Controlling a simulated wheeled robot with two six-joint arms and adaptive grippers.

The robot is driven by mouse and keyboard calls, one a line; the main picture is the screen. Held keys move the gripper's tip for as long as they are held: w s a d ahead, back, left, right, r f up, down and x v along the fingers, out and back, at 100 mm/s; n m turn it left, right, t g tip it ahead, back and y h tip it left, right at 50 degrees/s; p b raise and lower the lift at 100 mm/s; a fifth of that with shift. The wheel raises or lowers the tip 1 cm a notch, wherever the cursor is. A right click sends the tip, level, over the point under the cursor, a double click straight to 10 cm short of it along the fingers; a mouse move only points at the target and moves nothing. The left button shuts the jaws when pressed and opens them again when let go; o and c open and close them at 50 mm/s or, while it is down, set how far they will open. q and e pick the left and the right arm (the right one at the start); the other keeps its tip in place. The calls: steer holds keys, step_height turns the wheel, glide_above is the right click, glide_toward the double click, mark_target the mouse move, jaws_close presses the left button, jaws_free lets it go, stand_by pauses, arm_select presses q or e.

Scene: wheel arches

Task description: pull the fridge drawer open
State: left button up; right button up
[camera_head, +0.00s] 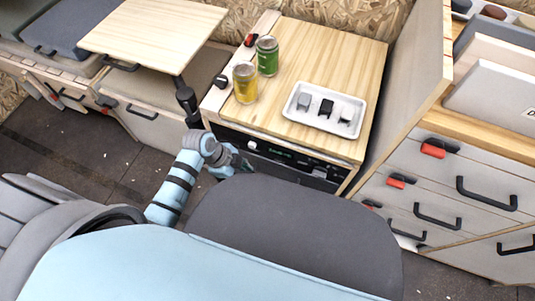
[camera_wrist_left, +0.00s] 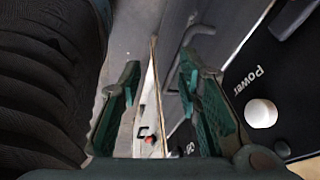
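The fridge drawer (camera_head: 285,159) has a dark front with a control strip and a white knob, set under a wooden top in the middle of the head view. The white knob (camera_wrist_left: 260,113) and the word "Power" show at the right in the left wrist view. My left gripper (camera_head: 238,165) is close in front of the left part of the dark front. In the left wrist view its two green fingers (camera_wrist_left: 160,100) are apart, with nothing clearly held between them. A dark bent bar, maybe a handle (camera_wrist_left: 198,30), shows beyond the fingers. The lower drawer front is hidden by my body in the head view.
A table (camera_head: 150,35) on a dark post is at the left. Grey drawers (camera_head: 450,185) with black handles are at the right.

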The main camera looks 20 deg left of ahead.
mark_target(270, 178)
arm_select(q)
step_height(270, 178, up, 5)
steer(key=w+m+p, duration=0.2)
steer(key=w+m, duration=0.1)
arm_select(e)
steer(key=s+r, duration=0.2)
steer(key=s, duration=0.2)
arm_select(q)
steer(key=shift+h, duration=0.4)
steer(key=b+x, duration=0.4)
steer(key=x, duration=0.3)
steer(key=b+x, duration=0.4)
steer(key=x, duration=0.3)
steer(key=shift+s+d+f, duration=0.2)
steer(key=shift+d+f, duration=0.05)
steer(key=shift+d, duration=0.05)
steer(key=shift+w+d+f+b, duration=0.1)
steer(key=shift+d+f+b, duration=0.05)
steer(key=shift+f+b, duration=0.15)
steer(key=shift+r, duration=0.1)
arm_select(e)
step_height(270, 178, down, 8)
steer(key=d, duration=0.2)
steer(key=shift+w, duration=0.25)
steer(key=shift+d+r, duration=0.1)
arm_select(q)
jaws_close()
